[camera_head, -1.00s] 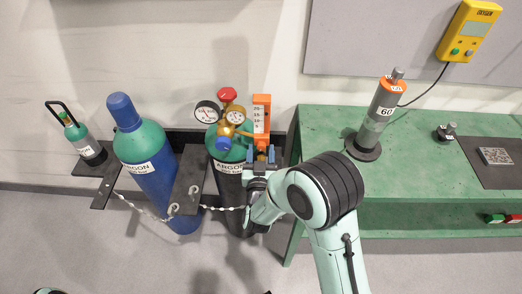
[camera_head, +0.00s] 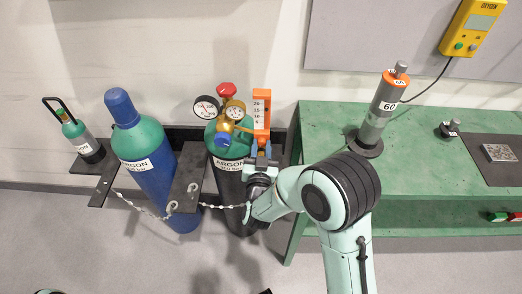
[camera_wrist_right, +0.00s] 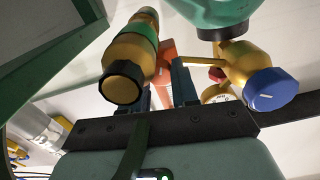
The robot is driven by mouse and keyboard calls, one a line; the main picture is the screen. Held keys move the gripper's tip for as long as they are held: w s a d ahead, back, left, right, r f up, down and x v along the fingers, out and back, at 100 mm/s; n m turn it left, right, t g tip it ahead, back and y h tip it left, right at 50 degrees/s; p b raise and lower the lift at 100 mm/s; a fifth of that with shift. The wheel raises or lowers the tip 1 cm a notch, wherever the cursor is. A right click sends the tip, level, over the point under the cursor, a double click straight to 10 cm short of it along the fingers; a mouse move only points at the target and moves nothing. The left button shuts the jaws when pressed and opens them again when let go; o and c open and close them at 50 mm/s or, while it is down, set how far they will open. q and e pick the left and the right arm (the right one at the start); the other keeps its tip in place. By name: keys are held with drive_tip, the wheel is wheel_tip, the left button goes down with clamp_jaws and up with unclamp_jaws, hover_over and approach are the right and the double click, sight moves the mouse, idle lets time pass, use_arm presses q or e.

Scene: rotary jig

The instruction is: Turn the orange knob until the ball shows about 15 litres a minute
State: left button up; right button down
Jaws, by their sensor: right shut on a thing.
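The flowmeter (camera_head: 261,108) stands beside the regulator on the dark argon cylinder (camera_head: 231,180). Its upright scale has a white face in an orange frame; the ball's height on it is too small to read. My right gripper (camera_head: 262,152) is just below the scale, shut on the orange knob, which is mostly hidden by the fingers in the head view. In the right wrist view, orange (camera_wrist_right: 166,66) shows between the gripper's two fingers (camera_wrist_right: 166,88), beside a gold fitting with a black end (camera_wrist_right: 122,82).
The regulator has a blue cap (camera_head: 223,140) and round gauges (camera_head: 206,107) close left of the gripper. A blue argon cylinder (camera_head: 151,180) and chain (camera_head: 224,207) are further left. The green bench (camera_head: 325,125) with a grey column (camera_head: 378,115) stands to the right.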

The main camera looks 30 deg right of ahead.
drive_tip(key=m+b, duration=0.2)
drive_tip(key=b, duration=0.1)
drive_tip(key=shift+f+m, duration=0.1)
drive_tip(key=shift+m, duration=0.3)
use_arm(q)
drive_tip(key=shift+t, duration=0.5)
drive_tip(key=shift+w+f+b, duration=0.35)
drive_tip(key=shift+f+b, duration=0.1)
drive_tip(key=shift+f, duration=0.35)
drive_tip(key=shift+w+f+b, duration=0.4)
drive_tip(key=shift+f, duration=0.45)
drive_tip(key=shift+w+f+b, duration=0.35)
drive_tip(key=shift+f+b, duration=0.1)
drive_tip(key=shift+f, duration=0.35)
use_arm(e)
drive_tip(key=shift+m, duration=1.1)
drive_tip(key=c, duration=0.9)
unclamp_jaws()
drive_tip(key=shift+o, duration=0.2)
drive_tip(key=shift+a, duration=0.1)
